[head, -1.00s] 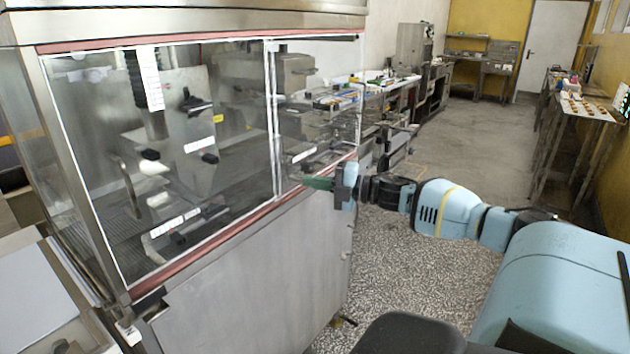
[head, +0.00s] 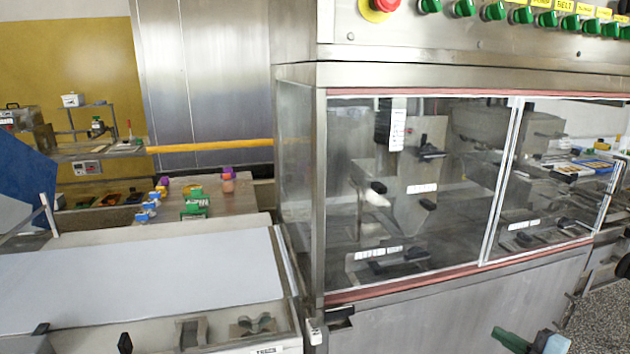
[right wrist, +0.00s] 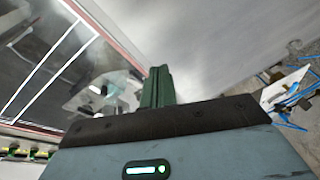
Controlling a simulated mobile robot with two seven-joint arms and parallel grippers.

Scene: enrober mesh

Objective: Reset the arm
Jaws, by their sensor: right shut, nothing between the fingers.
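My right gripper (head: 512,340) shows at the bottom right of the head view, only its green fingers and part of its light blue body. In the right wrist view its green fingers (right wrist: 157,87) are together with nothing between them. It is in front of the steel lower panel of the enrober (head: 430,312), and I cannot tell the exact gap. My left gripper is not in view.
The enrober's clear window (head: 410,200) has a red lower edge. Above it are green knobs (head: 492,11) and a red emergency button (head: 384,4). On the left are a pale belt (head: 140,278) and a table with small coloured boxes (head: 195,205). Speckled floor (head: 600,318) shows at lower right.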

